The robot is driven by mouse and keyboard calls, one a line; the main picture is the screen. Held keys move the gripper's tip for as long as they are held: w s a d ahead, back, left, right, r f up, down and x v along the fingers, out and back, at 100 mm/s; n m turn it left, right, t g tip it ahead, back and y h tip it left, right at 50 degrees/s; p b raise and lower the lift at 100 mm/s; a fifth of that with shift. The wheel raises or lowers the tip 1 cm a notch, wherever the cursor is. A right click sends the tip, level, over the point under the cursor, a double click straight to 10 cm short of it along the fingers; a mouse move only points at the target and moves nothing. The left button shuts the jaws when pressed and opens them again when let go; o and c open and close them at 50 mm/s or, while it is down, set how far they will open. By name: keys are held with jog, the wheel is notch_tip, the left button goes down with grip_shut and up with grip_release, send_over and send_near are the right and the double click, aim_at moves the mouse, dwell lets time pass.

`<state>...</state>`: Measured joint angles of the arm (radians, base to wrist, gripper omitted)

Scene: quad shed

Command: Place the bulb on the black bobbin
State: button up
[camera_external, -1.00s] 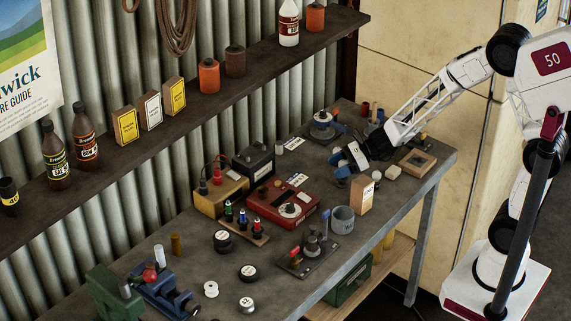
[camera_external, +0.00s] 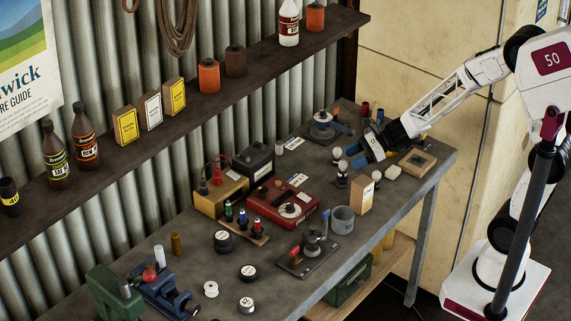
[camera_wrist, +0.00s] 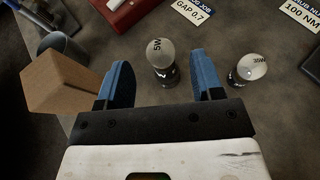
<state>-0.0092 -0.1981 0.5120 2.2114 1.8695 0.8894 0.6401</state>
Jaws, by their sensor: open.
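In the external view my gripper (camera_external: 359,160) is just right of the bulb. A second bulb (camera_wrist: 252,66) marked W stands to the right in the wrist view.
A tan box (camera_external: 364,195) and a grey cup (camera_external: 343,219) stand close in front. A red case (camera_external: 285,202) lies to the left. A wooden frame (camera_external: 417,162) is near the bench's right end. Labels lie on the bench behind.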

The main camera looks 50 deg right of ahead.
jog(key=shift+v, duration=2.85)
jog(key=s+d+r+n+g+h, duration=0.2)
jog(key=s+r+n+g+h, duration=0.15)
jog(key=s+n, duration=0.6)
jog(key=s+d+r+n+g+h, duration=0.1)
jog(key=s+r+n+g+h, duration=0.25)
jog(key=s+n, duration=0.6)
jog(key=s+d+r+n+t+h, duration=0.1)
jog(key=s+d+r+n+h, duration=0.2)
jog(key=s+d+n, duration=0.3)
jog(key=shift+s+d+r+t+h, duration=0.3)
jog(key=shift+d+h, duration=0.1)
jog(key=shift+h, duration=0.2)
